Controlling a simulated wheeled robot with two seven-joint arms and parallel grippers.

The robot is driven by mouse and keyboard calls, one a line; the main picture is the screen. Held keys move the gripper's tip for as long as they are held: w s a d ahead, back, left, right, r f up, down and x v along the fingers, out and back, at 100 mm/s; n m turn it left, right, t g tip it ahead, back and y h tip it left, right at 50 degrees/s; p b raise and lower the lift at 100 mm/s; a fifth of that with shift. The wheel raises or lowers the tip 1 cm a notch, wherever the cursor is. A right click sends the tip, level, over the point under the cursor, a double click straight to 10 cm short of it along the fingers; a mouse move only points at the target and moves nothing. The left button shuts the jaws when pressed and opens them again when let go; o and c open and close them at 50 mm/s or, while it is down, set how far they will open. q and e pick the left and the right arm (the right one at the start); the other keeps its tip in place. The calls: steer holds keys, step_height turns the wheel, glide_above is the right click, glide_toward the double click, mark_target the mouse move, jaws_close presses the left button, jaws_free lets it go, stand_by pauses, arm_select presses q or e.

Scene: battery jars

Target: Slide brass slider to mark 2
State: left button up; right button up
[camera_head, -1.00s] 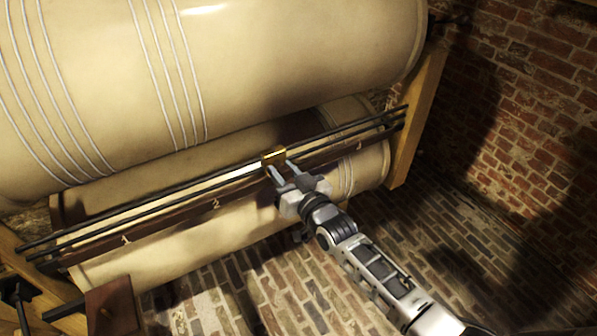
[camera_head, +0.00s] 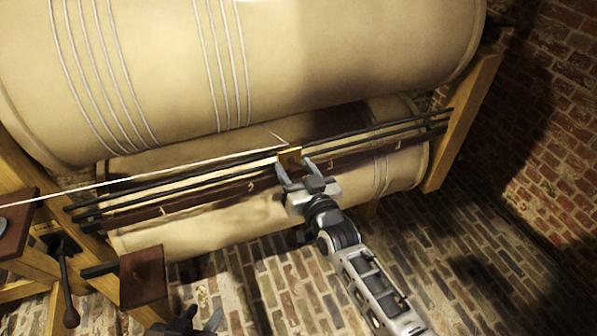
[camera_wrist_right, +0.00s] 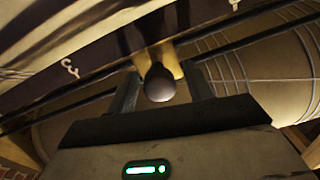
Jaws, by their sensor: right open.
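The brass slider (camera_head: 290,155) sits on the dark twin rails, between and above mark 2 (camera_head: 250,186) and the marks further right. Mark 1 (camera_head: 163,210) is further left on the dark strip. My right gripper (camera_head: 293,168) is open, with its fingers on either side of the slider's front. In the right wrist view, the dark round knob (camera_wrist_right: 159,84) of the slider lies between the two separated fingers; contact is hard to tell. My left gripper (camera_head: 205,322) shows only partly at the bottom edge, and its jaws are unclear.
A large cream cylinder (camera_head: 290,60) with wire bands hangs above the rails, and another lies behind and below. Wooden posts (camera_head: 460,125) stand at the ends. A thin pale line runs from the left to the slider. A brown block (camera_head: 143,275) stands at lower left. Brick floor is open at right.

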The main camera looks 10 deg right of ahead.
steer(key=v, duration=1.6)
steer(key=s+d+f+g, duration=0.1)
steer(key=s+f+g, duration=0.1)
steer(key=s+f, duration=0.1)
steer(key=s+d+f+g+h, duration=0.1)
steer(key=s+d+f+g, duration=0.1)
steer(key=s+f, duration=0.1)
steer(key=s+d+f+n+g+h, duration=0.1)
steer(key=s+f+g, duration=0.2)
steer(key=s, duration=0.2)
steer(key=shift+d+f, duration=0.25)
steer(key=c, duration=0.3)
steer(key=shift+s+d, duration=0.1)
steer(key=shift+c, duration=0.2)
